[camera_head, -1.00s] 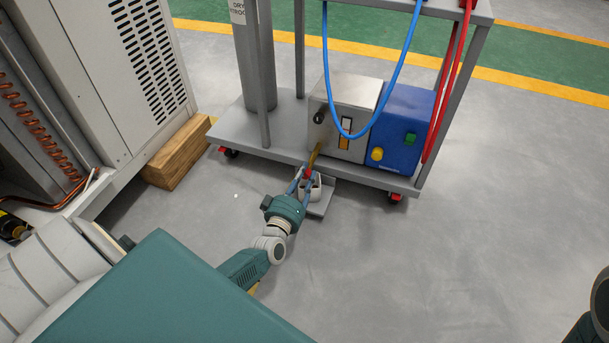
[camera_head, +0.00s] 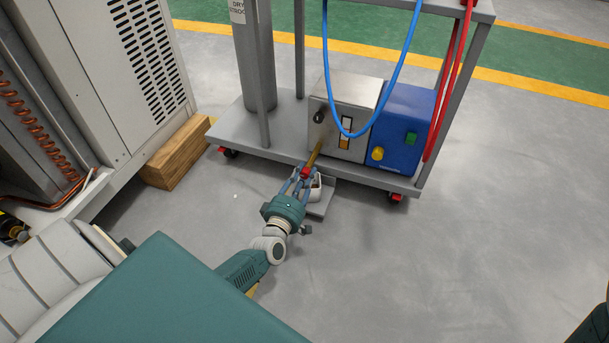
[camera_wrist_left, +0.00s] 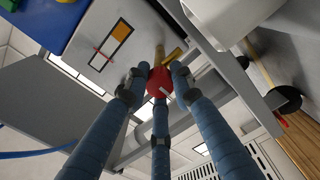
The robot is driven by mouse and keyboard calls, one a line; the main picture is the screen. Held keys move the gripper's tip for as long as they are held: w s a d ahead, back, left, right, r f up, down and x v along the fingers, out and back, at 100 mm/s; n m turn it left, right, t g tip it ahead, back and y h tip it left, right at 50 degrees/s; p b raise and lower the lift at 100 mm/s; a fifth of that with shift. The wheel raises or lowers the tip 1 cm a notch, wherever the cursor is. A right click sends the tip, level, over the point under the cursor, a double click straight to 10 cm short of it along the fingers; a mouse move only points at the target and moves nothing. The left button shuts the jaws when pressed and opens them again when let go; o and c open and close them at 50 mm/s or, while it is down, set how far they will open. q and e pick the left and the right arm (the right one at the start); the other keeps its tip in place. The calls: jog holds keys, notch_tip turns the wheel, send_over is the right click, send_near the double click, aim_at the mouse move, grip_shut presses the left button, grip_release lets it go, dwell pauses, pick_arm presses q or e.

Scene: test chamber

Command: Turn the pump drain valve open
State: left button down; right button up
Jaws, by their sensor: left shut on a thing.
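The drain valve shows as a red handle (camera_head: 305,171) at the end of a brass pipe (camera_head: 315,153), which slopes down from the front of the steel pump box (camera_head: 350,88). My left gripper (camera_head: 304,175) is shut on the red handle, with its wrist below and in front of it. In the left wrist view, three blue fingers close around the red handle (camera_wrist_left: 160,81), and the brass pipe (camera_wrist_left: 160,54) runs on behind it. The fingers hide part of the handle, so I cannot tell its exact angle. My right gripper is not in view.
A white cup (camera_head: 316,191) stands on a small grey plate (camera_head: 322,208), close beside the fingers. The grey cart (camera_head: 235,130) carries the pump box, a blue unit (camera_head: 405,105) and a cylinder (camera_head: 254,60). A wooden block (camera_head: 178,152) lies left. Floor at right is clear.

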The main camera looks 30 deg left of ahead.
pick_arm(q)
jog(key=shift+f, duration=0.1)
dwell(0.3)
jog(key=c, duration=1.5)
grip_release()
jog(key=shift+o, duration=0.2)
jog(key=v, duration=1.2)
